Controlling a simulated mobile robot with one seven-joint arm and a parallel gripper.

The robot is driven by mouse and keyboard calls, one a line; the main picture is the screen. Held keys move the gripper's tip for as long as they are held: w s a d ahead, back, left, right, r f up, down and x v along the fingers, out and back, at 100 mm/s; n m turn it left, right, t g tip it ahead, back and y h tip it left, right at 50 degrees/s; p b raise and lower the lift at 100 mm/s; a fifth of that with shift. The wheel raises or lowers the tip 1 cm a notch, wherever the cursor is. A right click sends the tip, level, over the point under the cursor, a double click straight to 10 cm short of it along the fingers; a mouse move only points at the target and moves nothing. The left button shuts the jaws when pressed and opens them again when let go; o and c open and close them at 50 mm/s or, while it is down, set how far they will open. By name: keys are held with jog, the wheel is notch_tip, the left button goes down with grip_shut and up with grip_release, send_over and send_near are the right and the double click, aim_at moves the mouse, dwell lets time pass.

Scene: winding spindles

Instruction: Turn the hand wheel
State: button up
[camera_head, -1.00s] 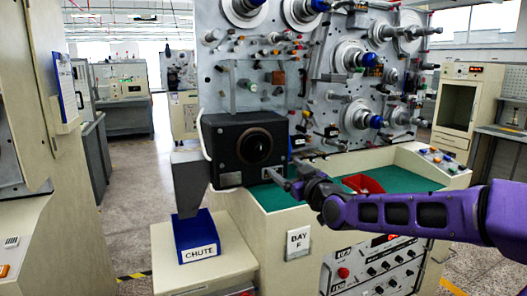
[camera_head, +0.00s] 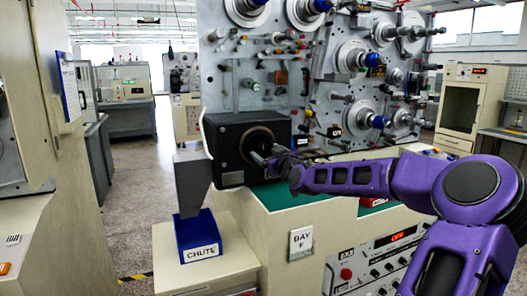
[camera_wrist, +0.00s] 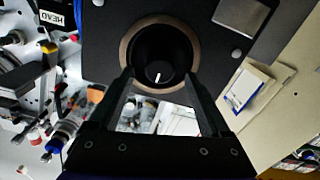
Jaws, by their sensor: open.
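A black box (camera_head: 228,128) on the front of the grey machine panel carries a round black part with a brownish ring, which looks like the hand wheel (camera_head: 254,140). In the wrist view the hand wheel (camera_wrist: 160,38) faces me, with a dark knob bearing a white mark at its lower middle. My gripper (camera_head: 262,156) is close in front of it and covers part of its lower right. In the wrist view my gripper (camera_wrist: 158,78) is open, its fingertips either side of the knob.
A grey chute leads down to a blue box labelled CHUTE (camera_head: 199,240) at left. A green worktop (camera_head: 285,193) lies below my arm. Spools and pegs crowd the panel (camera_head: 285,90) above and right. A clipboard-like tray (camera_wrist: 245,88) shows in the wrist view.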

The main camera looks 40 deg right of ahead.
aim_at(260, 148)
jog(key=shift+x, duration=1.45)
grip_shut()
